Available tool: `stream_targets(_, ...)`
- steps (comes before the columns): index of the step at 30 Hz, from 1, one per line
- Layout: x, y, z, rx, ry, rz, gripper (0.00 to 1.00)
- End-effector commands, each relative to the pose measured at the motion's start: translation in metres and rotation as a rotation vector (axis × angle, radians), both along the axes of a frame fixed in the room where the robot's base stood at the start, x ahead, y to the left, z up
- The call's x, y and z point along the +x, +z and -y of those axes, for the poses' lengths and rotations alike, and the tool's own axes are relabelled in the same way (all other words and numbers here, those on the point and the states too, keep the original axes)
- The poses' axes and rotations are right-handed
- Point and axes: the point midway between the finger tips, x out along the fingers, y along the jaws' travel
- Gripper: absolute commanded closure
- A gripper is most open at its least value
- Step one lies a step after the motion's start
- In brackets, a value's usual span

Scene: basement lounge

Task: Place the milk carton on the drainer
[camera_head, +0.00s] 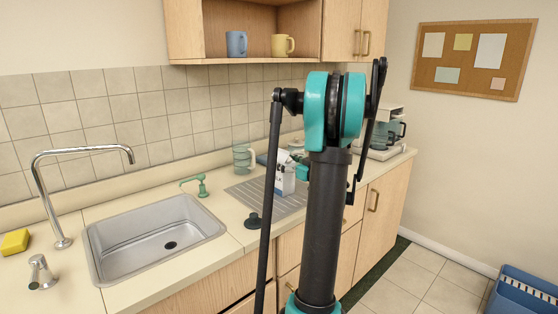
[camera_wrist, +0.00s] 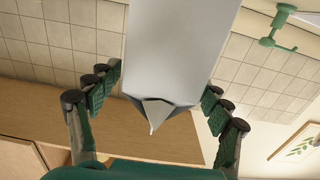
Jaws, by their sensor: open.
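The white milk carton (camera_head: 284,181) with a dark blue mark appears to stand upright on the grey ribbed drainer (camera_head: 247,190), right of the sink. My arm hides part of its right side. In the wrist view the carton (camera_wrist: 175,45) fills the top middle, its folded peak pointing toward my palm. My gripper (camera_wrist: 162,84) is open, with one finger on each side of the carton and visible gaps at its peak. In the head view my gripper is mostly hidden behind my arm.
A clear jug (camera_head: 242,158) stands behind the drainer. A dark round stopper (camera_head: 253,221) is near the counter's front edge. A coffee maker (camera_head: 388,133) stands at the far right.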

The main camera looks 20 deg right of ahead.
Motion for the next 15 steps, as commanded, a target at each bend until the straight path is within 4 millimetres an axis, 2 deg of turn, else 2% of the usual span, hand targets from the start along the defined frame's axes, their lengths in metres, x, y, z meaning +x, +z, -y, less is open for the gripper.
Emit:
stream_targets(6,-0.043,0.0,0.017,0.0,-0.004,0.0,0.22)
stream_targets(10,-0.061,0.0,0.023,0.0,-0.003,0.0,0.22)
stream_targets(15,-0.074,0.0,0.027,0.0,-0.001,0.0,0.22)
